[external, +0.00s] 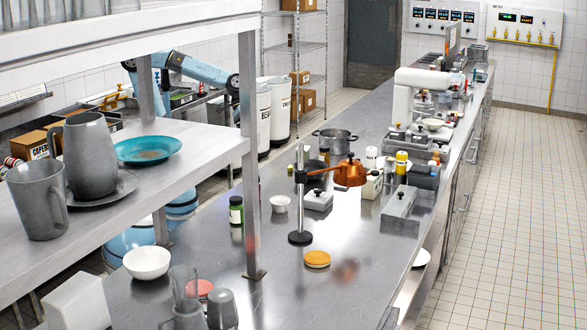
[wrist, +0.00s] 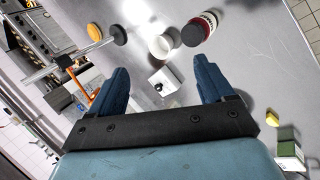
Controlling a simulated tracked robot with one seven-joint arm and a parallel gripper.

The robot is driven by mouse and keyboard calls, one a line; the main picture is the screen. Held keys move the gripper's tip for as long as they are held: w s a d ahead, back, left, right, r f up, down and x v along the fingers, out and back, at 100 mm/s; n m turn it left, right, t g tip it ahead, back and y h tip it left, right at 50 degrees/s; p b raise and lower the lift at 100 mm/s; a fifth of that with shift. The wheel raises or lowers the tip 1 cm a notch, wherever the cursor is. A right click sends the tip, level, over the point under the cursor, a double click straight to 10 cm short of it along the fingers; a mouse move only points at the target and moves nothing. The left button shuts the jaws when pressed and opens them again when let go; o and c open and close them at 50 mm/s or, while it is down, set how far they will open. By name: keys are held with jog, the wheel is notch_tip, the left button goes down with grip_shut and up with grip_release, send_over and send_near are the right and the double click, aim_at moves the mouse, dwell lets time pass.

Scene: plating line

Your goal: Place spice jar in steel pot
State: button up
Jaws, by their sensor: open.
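The spice jar (external: 236,210) stands upright on the steel counter, just left of a small white bowl (external: 280,203). Its dark lid and green body show in the external view. In the wrist view what looks like the same jar (wrist: 199,29), with a dark lid and red-and-white side, is beside the bowl at the top. The steel pot (external: 335,141) stands farther back on the counter, with two side handles; I cannot make it out in the wrist view. My gripper (wrist: 166,80) is open and empty, above the counter and apart from the jar. It is not clearly visible in the external view.
A lidded steel box (external: 318,200) lies right of the bowl; a knobbed box (wrist: 164,81) shows between my fingers. The front counter has bare room.

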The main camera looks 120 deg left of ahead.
jog(key=s+d+m+y, duration=0.4)
jog(key=s+m, duration=0.6)
jog(key=s, duration=0.1)
jog(key=shift+s+t, duration=0.3)
